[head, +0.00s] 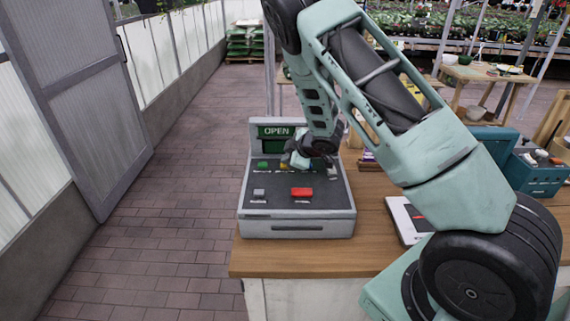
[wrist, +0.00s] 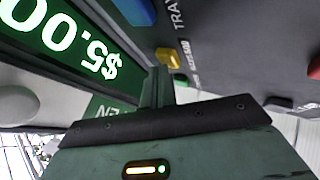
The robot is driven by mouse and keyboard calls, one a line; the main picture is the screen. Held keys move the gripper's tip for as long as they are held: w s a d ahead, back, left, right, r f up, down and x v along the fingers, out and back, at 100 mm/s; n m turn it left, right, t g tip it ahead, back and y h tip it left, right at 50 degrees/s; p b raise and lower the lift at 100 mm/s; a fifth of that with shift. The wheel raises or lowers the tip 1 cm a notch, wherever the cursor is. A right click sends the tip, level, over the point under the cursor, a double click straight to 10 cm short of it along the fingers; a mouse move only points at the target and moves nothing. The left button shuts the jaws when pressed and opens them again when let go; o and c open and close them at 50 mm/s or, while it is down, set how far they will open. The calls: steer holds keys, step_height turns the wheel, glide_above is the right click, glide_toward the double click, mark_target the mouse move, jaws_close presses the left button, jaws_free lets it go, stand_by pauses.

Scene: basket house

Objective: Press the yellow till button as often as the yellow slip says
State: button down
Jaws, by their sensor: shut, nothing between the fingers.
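The grey till (head: 297,225) stands on the wooden counter, its display (head: 280,131) reading OPEN. The yellow button (wrist: 168,57) shows in the wrist view, between a blue button (wrist: 137,11) and a green button (wrist: 181,80). In the head view my gripper mostly hides it. My gripper (head: 294,161) is low over the back of the till's key panel. In the wrist view my shut fingers (wrist: 158,88) point at the panel close beside the yellow button; I cannot tell whether they touch it. I cannot make out a yellow slip in either view.
The till also has a red key (head: 301,192) and a grey key (head: 259,192). The wrist view shows $5.00 on a green display (wrist: 60,35). A flat white-edged device (head: 406,220) and a teal box (head: 540,176) stand to the right. The paved aisle at left is clear.

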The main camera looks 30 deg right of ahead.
steer(key=shift+r+p, duration=0.35)
steer(key=shift+r, duration=0.35)
step_height(320, 180, up, 5)
steer(key=p, duration=0.4)
steer(key=shift+w+a, duration=0.1)
stand_by(2.4)
